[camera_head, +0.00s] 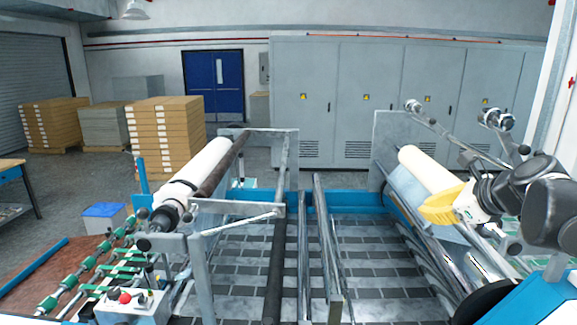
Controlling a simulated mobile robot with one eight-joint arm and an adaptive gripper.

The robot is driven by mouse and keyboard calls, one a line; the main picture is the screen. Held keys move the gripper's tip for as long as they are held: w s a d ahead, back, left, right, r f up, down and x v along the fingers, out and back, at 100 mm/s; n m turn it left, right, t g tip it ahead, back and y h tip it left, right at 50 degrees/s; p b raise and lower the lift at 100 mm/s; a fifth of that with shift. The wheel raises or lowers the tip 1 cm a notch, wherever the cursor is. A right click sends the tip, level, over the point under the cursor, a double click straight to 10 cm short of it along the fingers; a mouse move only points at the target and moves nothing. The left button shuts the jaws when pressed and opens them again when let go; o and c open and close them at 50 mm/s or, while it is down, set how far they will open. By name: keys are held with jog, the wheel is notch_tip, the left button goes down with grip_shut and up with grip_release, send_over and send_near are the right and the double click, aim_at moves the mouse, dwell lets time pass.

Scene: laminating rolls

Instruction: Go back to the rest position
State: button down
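My arm, dark grey and black, reaches in from the right edge of the head view. My gripper (467,206) is at its end, beside the right-hand white roll (427,169). A yellow piece (441,206) shows at the gripper, over the near end of that roll. I cannot tell whether it is held or is part of the gripper. The fingers are too small and too covered to show whether they are open or shut. A second white roll (205,160) lies on the left side of the machine.
The laminating machine has metal bars (318,235) and a blue crossbeam (345,200). A control box (131,303) with a red button stands at the front left. Stacked boards (166,124), grey cabinets (370,90) and a blue door (213,84) are behind.

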jog(key=s+a+f+n+g+h+b, duration=0.1)
jog(key=s+a+f+n+b, duration=0.3)
jog(key=f, duration=0.8)
jog(key=s+a+f+n+g+h+b, duration=0.1)
jog(key=s+a+f+n+b, duration=0.3)
jog(key=s+f+n+b, duration=0.5)
jog(key=s+a+f+n+g+h+b, duration=0.1)
jog(key=s+a+f+n+b, duration=0.4)
jog(key=s+f+n, duration=0.6)
notch_tip(320, 180, down, 6)
jog(key=shift+f+n+b, duration=0.2)
jog(key=shift+n+b, duration=0.9)
jog(key=shift+n, duration=0.1)
